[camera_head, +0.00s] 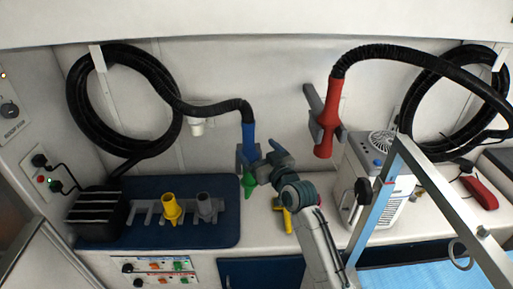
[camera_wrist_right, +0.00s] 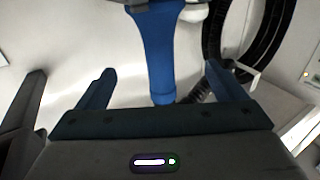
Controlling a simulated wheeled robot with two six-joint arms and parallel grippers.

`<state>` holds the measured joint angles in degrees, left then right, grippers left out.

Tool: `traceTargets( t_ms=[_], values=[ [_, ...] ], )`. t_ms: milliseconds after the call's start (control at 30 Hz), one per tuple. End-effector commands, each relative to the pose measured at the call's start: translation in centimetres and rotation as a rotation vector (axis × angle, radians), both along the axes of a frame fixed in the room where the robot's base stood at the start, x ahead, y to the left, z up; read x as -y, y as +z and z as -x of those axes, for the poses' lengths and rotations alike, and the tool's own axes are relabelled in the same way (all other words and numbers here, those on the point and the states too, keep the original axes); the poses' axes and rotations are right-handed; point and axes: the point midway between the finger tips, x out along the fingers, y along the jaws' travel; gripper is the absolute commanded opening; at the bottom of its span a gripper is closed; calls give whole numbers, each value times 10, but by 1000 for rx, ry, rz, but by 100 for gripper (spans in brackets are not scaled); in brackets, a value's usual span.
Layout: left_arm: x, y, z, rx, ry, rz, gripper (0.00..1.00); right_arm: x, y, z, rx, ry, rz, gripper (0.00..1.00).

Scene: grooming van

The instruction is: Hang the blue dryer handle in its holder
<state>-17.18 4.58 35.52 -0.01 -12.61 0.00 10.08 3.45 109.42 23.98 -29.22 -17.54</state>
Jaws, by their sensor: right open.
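The blue dryer handle (camera_head: 249,137) is at the end of a black hose in the head view, near the back wall above the counter. My right gripper (camera_head: 268,159) is at the handle's lower right. In the right wrist view, the handle (camera_wrist_right: 160,52) stands between and beyond the two spread fingers (camera_wrist_right: 161,90), with no finger seen touching it. The right gripper is open. I cannot make out the blue handle's holder clearly; the gripper covers part of that area. My left gripper is not in view.
A red dryer handle (camera_head: 327,122) hangs in a grey wall holder to the right. Yellow (camera_head: 171,208), grey (camera_head: 207,207) and green (camera_head: 248,185) nozzles stand below. A grey-white machine (camera_head: 378,170) and a metal frame (camera_head: 375,210) are close on the right.

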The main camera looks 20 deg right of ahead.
Motion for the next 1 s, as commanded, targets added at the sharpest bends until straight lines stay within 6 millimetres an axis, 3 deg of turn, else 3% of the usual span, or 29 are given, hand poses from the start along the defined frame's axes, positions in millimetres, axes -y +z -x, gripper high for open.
traceTargets(
  t_ms=[500, 1000],
  values=[
    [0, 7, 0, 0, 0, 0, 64, 5, 0, 24, 0, 0, 0, 90],
    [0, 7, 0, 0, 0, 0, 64, 5, -1, 26, 0, 0, 0, 90]
  ],
)
